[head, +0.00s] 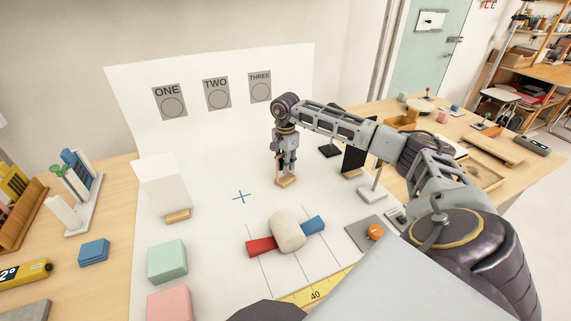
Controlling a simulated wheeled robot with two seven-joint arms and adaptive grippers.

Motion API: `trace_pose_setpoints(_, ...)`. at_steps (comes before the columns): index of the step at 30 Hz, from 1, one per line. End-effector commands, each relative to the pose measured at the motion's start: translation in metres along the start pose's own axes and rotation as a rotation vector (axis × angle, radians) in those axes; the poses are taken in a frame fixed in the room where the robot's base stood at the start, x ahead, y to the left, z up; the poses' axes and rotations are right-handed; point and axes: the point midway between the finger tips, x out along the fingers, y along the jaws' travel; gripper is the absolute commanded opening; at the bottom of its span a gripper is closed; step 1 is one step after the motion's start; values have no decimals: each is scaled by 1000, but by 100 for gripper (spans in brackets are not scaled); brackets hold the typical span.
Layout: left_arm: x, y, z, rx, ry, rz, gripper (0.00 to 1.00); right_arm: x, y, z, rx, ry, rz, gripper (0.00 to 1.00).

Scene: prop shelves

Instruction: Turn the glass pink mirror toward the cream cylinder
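My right gripper (286,172) points straight down over a small wooden foot (286,182) on the white sheet. A thin pinkish sliver shows among its fingers, perhaps the pink mirror; the fingers hide most of it, and I cannot tell whether they grip it. The cream cylinder (287,230) lies nearer to me, across a bar with a red end (261,247) and a blue end (314,225). It is just in front of the gripper and apart from it. My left gripper is not in view.
A white panel (162,187) on a wooden foot stands left, a black panel (353,160) right of the gripper. Green (167,261) and pink (170,303) blocks lie front left. A grey plate with an orange knob (375,232) lies right. The sheet around the blue cross (242,197) is clear.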

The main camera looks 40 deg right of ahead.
Motion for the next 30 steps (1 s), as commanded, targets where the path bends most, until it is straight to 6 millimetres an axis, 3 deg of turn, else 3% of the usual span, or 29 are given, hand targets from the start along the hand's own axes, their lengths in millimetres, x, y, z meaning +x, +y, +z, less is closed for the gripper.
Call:
trace_pose_setpoints(8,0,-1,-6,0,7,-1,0,0,0,0,0,0,0,32)
trace_pose_setpoints(11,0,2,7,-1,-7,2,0,0,0,0,0,0,1,32)
trace_pose_setpoints(17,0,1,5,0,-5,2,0,-8,0,0,0,0,-1,32)
trace_pose_setpoints(30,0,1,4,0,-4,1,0,-63,-1,0,0,0,-3,32)
